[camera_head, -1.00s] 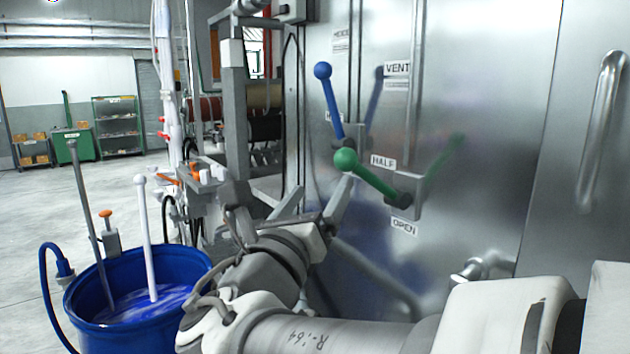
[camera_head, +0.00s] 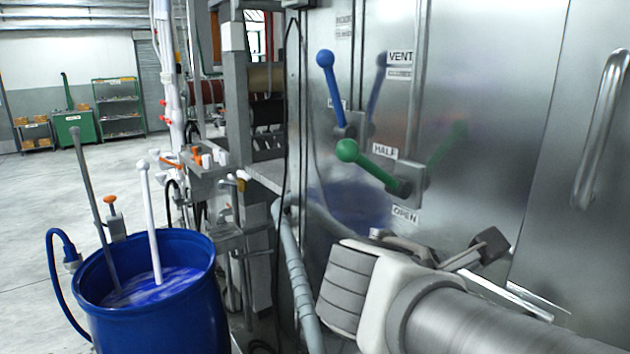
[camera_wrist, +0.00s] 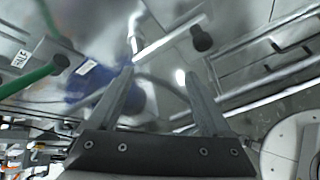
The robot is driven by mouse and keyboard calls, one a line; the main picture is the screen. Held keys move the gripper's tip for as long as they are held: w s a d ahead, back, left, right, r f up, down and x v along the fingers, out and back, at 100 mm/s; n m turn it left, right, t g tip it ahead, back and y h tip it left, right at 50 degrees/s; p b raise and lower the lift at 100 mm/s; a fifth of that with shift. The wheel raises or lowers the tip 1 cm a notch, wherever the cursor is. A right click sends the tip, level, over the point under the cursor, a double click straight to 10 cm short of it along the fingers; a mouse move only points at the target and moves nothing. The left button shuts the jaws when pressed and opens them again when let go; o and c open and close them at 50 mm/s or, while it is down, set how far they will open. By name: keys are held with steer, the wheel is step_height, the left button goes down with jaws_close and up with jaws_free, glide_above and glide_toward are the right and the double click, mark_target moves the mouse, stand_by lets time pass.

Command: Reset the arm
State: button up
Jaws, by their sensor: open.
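My gripper (camera_wrist: 160,88) shows in the wrist view with its two fingers apart and nothing between them. My gripper is apart from both levers. The green lever also shows at the left of the wrist view (camera_wrist: 28,80).
A blue barrel (camera_head: 160,320) with blue liquid and two rods stands at the lower left. The steel cabinet (camera_head: 500,130) with a vertical handle (camera_head: 598,130) fills the right. A grey pipe (camera_head: 297,275) runs down beside my arm. Open floor (camera_head: 50,200) lies at the far left.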

steer(key=s+a+f+m+g+y+p, duration=0.2)
steer(key=s+a+f+m+y, duration=0.2)
steer(key=m, duration=1.4)
steer(key=s+y, duration=0.3)
steer(key=y, duration=0.1)
steer(key=shift+s+f+y, duration=0.25)
steer(key=shift+s+y, duration=0.15)
steer(key=shift+a, duration=0.1)
steer(key=shift+c, duration=0.3)
